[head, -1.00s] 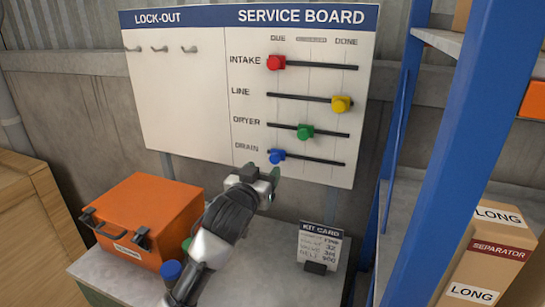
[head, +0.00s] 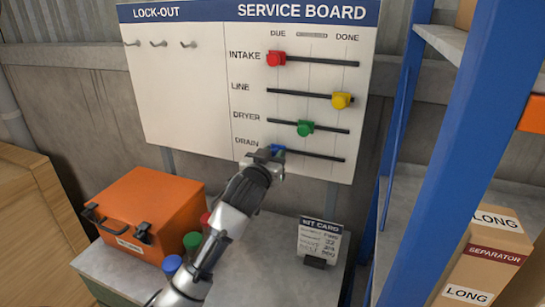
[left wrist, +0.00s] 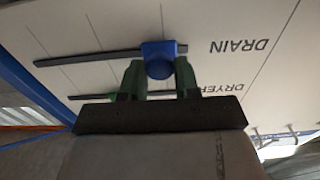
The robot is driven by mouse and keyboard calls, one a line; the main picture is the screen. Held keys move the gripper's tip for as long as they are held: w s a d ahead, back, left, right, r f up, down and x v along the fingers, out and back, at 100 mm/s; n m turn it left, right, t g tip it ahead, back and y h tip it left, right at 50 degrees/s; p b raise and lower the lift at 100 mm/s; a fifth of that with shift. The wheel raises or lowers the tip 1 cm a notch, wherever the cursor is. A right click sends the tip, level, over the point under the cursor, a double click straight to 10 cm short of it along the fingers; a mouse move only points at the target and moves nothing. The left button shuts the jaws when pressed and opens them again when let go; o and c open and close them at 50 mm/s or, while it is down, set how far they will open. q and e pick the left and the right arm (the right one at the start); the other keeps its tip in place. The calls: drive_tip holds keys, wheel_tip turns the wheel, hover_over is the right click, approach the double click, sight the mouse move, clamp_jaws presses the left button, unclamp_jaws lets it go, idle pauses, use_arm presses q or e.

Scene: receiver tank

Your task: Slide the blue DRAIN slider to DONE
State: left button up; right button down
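The blue DRAIN slider (head: 277,150) sits at the left, DUE end of the lowest track (head: 315,156) on the service board. In the head view my left gripper (head: 273,160) is at this slider and partly covers it. In the left wrist view, which shows the board upside down, the blue slider (left wrist: 159,60) lies between the two green fingertips of the left gripper (left wrist: 159,75). The fingers are apart, one on each side of it; I cannot tell whether they touch it. The DONE label (head: 347,37) is at the upper right of the board. My right gripper is not in view.
Above are the red INTAKE (head: 276,59), yellow LINE (head: 342,100) and green DRYER (head: 305,128) sliders. An orange case (head: 150,213) and a kit card (head: 319,240) stand on the bench below. A blue shelf post (head: 455,150) is at the right.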

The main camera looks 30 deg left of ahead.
use_arm(q)
clamp_jaws()
drive_tip(key=b, duration=0.1)
approach(336, 158)
drive_tip(key=x, duration=0.5)
drive_tip(key=shift+s, duration=0.1)
drive_tip(key=shift+o, duration=1.9)
unclamp_jaws()
drive_tip(key=o, duration=0.4)
drive_tip(key=shift+d, duration=0.15)
